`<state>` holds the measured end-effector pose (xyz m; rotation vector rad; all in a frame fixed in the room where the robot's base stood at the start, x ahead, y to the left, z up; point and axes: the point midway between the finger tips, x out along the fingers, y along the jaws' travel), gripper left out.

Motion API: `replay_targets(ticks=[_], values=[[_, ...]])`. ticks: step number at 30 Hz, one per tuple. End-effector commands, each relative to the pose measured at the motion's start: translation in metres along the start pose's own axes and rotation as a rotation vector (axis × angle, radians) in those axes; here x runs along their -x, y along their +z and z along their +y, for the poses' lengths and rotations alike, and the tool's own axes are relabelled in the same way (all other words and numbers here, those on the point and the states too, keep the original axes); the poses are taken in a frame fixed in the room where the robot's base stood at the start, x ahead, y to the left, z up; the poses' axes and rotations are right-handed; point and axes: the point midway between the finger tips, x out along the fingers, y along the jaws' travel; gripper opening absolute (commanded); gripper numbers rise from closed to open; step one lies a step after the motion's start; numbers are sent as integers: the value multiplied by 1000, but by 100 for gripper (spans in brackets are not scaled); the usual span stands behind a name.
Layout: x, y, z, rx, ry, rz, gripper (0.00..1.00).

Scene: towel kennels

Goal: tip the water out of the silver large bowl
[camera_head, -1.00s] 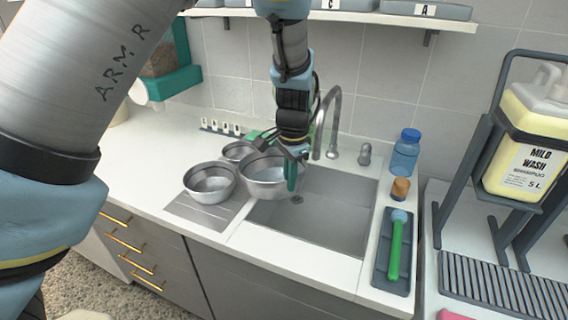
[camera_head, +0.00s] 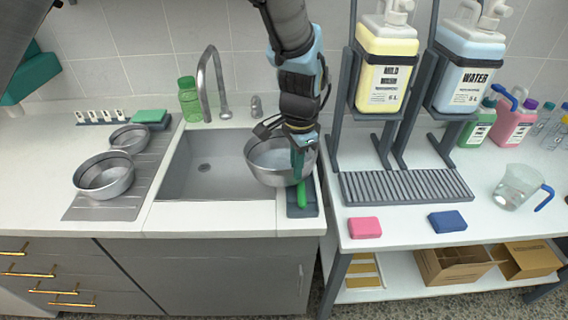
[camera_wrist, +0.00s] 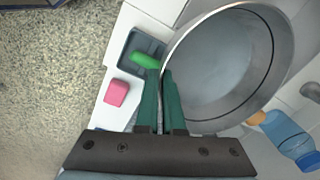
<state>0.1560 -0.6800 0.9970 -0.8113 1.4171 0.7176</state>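The silver large bowl (camera_head: 262,168) hangs upright or nearly so over the sink's right edge and the dark tray beside it. My gripper (camera_head: 298,165) is shut on its rim at the right side. In the wrist view the green fingers (camera_wrist: 163,100) pinch the wall of the bowl (camera_wrist: 215,65). Its inside looks smooth and grey-blue; I cannot tell the water level. The sink (camera_head: 205,180) is empty, its drain showing, left of the bowl.
Two smaller silver bowls (camera_head: 103,183) (camera_head: 128,140) stand on the drainboard at left. The tap (camera_head: 215,80) rises behind the sink. A green-handled brush (camera_head: 302,195) lies in the tray (camera_head: 310,211). The shampoo rack (camera_head: 345,130) stands close at right.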

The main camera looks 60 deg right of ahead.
Motion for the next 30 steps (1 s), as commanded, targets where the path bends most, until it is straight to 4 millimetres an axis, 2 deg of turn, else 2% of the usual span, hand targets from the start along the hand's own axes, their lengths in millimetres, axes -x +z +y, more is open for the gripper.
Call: replay_targets(ticks=[26,30], values=[[18,21,-12,37,185,432,0],[15,24,-13,41,219,500,0]])
